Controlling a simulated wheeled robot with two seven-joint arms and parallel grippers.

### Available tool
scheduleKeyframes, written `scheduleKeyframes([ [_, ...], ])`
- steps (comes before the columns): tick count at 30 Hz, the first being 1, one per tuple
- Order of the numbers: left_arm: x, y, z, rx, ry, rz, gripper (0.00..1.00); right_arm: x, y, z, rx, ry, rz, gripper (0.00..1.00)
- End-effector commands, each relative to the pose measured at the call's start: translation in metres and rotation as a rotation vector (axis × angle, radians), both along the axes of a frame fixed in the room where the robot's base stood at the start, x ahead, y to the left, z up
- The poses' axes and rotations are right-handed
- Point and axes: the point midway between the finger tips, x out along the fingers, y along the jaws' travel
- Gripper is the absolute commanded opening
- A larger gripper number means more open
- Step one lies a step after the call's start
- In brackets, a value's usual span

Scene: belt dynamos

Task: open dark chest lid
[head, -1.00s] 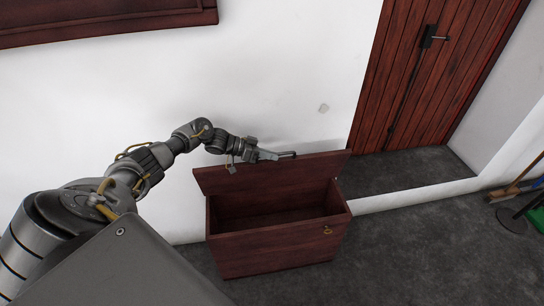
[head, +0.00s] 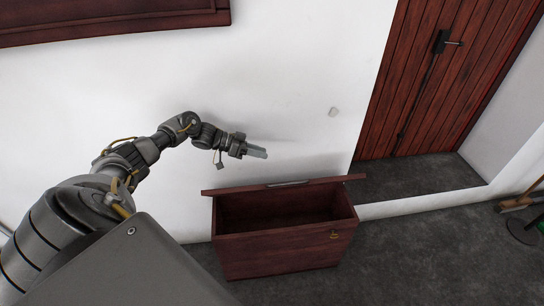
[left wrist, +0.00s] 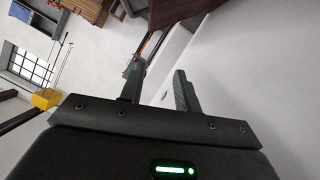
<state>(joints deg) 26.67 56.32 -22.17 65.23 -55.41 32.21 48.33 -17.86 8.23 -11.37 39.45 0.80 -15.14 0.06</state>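The dark red-brown wooden chest (head: 280,250) stands on the floor against the white wall in the head view. Its lid (head: 232,189) is raised, and the empty-looking inside (head: 275,208) shows. The lid appears as a thin strip, nearly edge-on, with a light metal piece (head: 287,183) on its edge. A small brass lock piece (head: 334,235) is on the chest's front. My left gripper (head: 258,152) is above and behind the lid, near the wall, apart from the lid. In the left wrist view its two fingers (left wrist: 158,85) stand apart with nothing between them. My right gripper is not in view.
The white wall (head: 290,70) is close behind the chest and my left gripper. A red wooden door (head: 430,80) with a dark handle is at the right. Dark floor (head: 430,250) is clear right of the chest. A broom (head: 520,203) lies at the far right.

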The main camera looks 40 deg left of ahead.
Motion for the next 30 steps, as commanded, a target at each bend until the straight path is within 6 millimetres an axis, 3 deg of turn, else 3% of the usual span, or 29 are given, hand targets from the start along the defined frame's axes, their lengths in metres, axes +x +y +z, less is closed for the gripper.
scheduleKeyframes([
  [9, -0.020, 0.025, 0.013, -0.001, -0.001, -0.001, 0.33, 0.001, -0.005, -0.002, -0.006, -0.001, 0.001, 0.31],
  [26, -0.021, 0.026, 0.014, -0.001, -0.001, -0.001, 0.33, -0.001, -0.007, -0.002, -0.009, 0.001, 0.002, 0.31],
  [30, -0.021, 0.015, 0.002, 0.022, -0.004, -0.010, 0.33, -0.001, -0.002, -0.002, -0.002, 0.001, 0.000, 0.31],
])
